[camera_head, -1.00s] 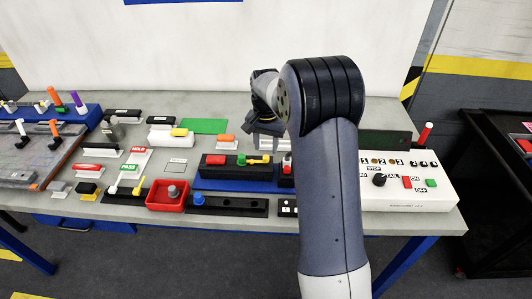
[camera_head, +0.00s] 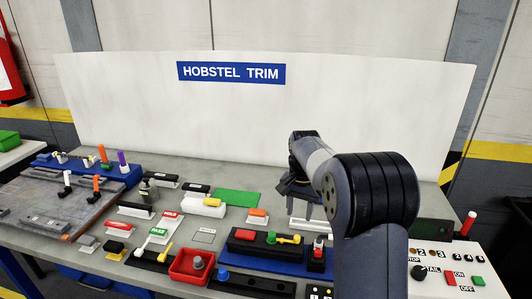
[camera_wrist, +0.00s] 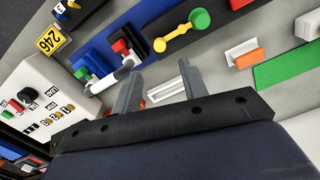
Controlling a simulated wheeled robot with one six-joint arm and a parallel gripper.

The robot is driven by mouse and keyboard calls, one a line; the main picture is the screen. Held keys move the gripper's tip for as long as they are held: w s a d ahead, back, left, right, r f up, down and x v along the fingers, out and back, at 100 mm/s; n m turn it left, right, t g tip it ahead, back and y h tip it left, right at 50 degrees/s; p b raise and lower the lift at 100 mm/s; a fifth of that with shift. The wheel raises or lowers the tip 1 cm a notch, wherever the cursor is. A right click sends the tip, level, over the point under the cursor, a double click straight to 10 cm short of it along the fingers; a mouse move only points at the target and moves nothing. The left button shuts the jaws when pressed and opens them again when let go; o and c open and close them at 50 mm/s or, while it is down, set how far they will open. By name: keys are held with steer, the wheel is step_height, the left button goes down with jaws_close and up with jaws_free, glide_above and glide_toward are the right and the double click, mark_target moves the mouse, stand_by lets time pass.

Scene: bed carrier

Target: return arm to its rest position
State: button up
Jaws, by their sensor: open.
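My gripper (camera_head: 297,205) hangs over the grey workbench (camera_head: 350,215), right of its middle, at the end of my bent arm. In the wrist view, the two fingers of my gripper (camera_wrist: 158,92) stand apart with nothing held between them. A white slotted holder (camera_wrist: 168,90) shows beyond and between the fingers, and a white-handled part (camera_wrist: 108,78) lies close to the left finger. My arm hides part of the bench's right side in the head view.
A blue base with a yellow-handled part (camera_head: 285,239) and a red tray (camera_head: 187,270) stand left of my arm. A white control box (camera_head: 455,258) stands at right. A white back panel (camera_head: 380,110) rises behind.

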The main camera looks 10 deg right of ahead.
mark_target(297, 237)
step_height(297, 237, down, 10)
steer(key=shift+r+p, duration=0.15)
steer(key=shift+p, duration=0.5)
steer(key=shift+s, duration=0.15)
steer(key=shift+m, duration=0.3)
